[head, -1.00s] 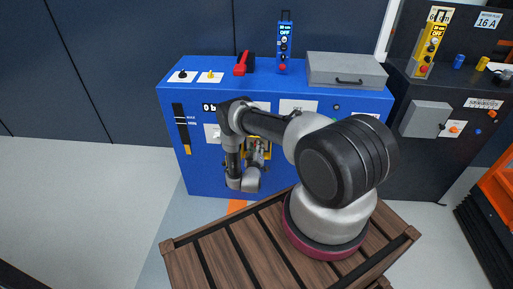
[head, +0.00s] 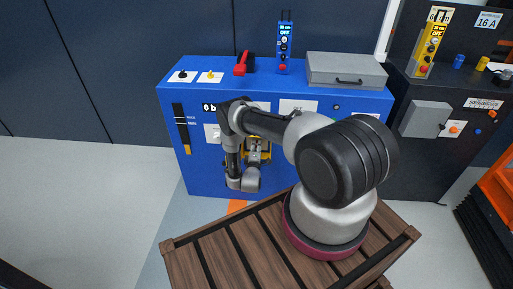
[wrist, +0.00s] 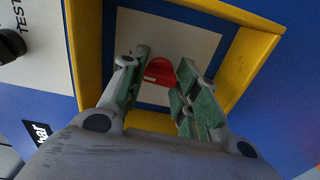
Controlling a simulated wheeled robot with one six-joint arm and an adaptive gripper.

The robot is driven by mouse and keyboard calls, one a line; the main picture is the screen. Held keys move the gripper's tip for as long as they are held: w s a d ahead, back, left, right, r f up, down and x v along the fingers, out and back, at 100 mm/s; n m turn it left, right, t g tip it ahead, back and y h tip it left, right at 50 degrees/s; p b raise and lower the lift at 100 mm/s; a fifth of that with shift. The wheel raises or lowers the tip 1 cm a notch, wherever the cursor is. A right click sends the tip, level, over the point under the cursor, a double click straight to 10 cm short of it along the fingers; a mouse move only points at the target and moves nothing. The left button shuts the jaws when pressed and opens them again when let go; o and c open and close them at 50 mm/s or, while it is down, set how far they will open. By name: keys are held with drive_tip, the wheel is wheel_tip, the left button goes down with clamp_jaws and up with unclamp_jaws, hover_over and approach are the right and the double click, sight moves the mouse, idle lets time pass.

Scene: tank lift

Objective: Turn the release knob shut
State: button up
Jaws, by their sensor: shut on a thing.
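The release knob (wrist: 160,70) is red and shows in the wrist view between my gripper's two green-padded fingers. It sits on a pale plate (wrist: 196,38) inside a yellow frame (wrist: 250,62) on the blue cabinet. My gripper (wrist: 162,82) is shut on the knob, with one finger on each side of it. The fingers hide part of the knob. In the head view, my arm covers most of the yellow frame (head: 266,155), and the knob cannot be made out.
The blue cabinet (head: 300,83) carries a red lever (head: 241,68), a blue control box (head: 284,50) and a grey lidded box (head: 346,70). A black TEST knob (wrist: 10,45) is left of the yellow frame. A slatted wooden platform (head: 215,262) lies in front.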

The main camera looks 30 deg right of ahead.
drive_tip(key=shift+f+n, duration=0.1)
drive_tip(key=shift+n, duration=0.3)
drive_tip(key=o, duration=1)
drive_tip(key=shift+s+a, duration=0.1)
drive_tip(key=v, duration=1.1)
drive_tip(key=shift+s+a, duration=0.25)
drive_tip(key=shift+s, duration=0.05)
